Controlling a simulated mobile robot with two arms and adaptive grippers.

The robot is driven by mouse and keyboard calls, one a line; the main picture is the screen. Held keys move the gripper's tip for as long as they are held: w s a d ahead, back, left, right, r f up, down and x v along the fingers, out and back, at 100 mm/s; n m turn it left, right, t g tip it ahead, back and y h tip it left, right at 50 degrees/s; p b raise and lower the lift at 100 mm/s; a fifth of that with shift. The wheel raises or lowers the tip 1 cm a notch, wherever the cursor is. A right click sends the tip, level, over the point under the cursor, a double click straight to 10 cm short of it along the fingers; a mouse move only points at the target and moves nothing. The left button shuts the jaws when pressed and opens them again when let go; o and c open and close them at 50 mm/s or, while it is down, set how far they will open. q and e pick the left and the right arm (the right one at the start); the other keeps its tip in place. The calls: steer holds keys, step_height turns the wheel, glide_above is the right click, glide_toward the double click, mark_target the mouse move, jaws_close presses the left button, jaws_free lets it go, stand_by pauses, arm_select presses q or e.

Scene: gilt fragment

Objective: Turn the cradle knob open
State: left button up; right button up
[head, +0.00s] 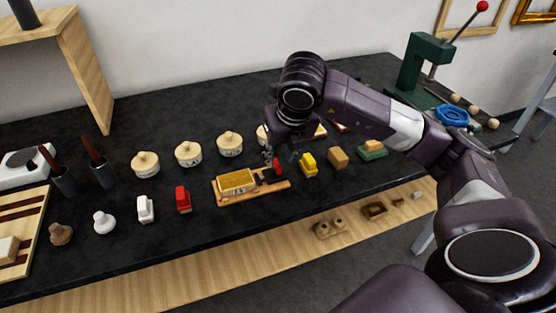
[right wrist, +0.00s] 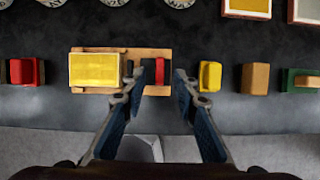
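The cradle is a wooden board (head: 226,200) holding a gold-yellow block (head: 237,181); its wood also shows in the right wrist view (right wrist: 148,53). The red cradle knob (head: 278,165) is at the board's right end, and in the right wrist view the knob (right wrist: 160,71) is a narrow upright bar. My right gripper (head: 273,158) reaches down over that end. In the right wrist view its fingers (right wrist: 159,74) are open, one on each side of the knob, with visible gaps. I cannot tell its exact height above the knob. My left gripper is not in view.
A yellow block (head: 308,166) and a tan block (head: 338,157) stand right of the cradle. A red item (head: 183,199) stands to its left. Round lidded pots (head: 188,153) line up behind. A green press (head: 424,62) is at the back right. The dark counter in front is clear.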

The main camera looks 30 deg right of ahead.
steer(key=d+v, duration=0.1)
steer(key=v, duration=0.7)
steer(key=shift+a+r, duration=0.2)
steer(key=shift+a, duration=0.3)
steer(key=shift+s, duration=0.1)
